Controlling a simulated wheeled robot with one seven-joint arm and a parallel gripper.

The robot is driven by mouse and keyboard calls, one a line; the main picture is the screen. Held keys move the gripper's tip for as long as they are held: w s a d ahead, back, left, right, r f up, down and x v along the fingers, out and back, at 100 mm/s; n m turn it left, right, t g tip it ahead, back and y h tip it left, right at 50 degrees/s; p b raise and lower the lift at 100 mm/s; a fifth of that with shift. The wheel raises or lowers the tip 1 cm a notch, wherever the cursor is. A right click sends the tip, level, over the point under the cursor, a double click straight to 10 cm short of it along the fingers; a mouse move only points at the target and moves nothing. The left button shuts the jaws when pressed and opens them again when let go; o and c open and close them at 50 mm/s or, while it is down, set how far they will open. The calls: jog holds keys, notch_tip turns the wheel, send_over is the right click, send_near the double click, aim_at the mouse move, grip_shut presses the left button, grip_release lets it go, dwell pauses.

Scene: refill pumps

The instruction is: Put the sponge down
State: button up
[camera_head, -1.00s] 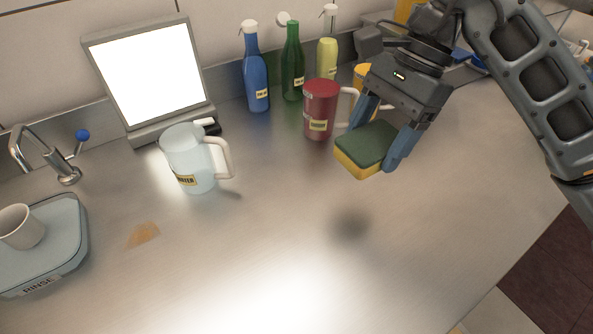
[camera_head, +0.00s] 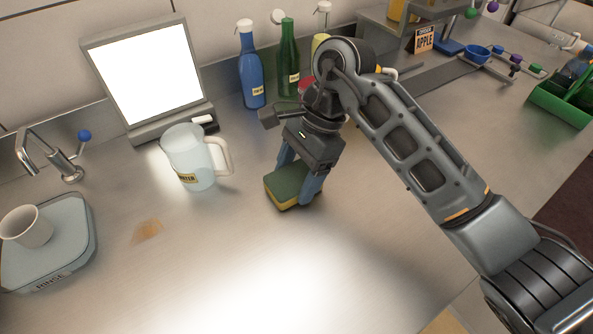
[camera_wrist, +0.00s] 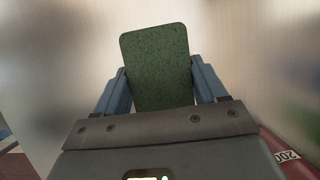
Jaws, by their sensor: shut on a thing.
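The sponge (camera_head: 287,186), yellow with a dark green top, is between the blue fingers of my gripper (camera_head: 298,178) in the head view. My gripper is shut on it. The sponge is at or just above the steel counter, right of the water pitcher; I cannot tell whether it touches. In the wrist view the green face of the sponge (camera_wrist: 157,65) fills the space between both fingers (camera_wrist: 160,88).
A clear pitcher (camera_head: 190,160) stands to the left. Blue (camera_head: 250,70) and green (camera_head: 287,62) bottles stand behind. An orange-brown smear (camera_head: 148,230) lies near a rinse tray (camera_head: 75,235) holding a cup (camera_head: 27,227). The front counter is clear.

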jog(key=shift+f, duration=0.2)
jog(key=shift+f, duration=0.15)
jog(key=o, duration=0.9)
jog(key=shift+o, duration=0.2)
jog(key=shift+r, duration=0.3)
jog(key=b+v, duration=0.2)
jog(key=v, duration=1)
jog(key=shift+s, duration=0.1)
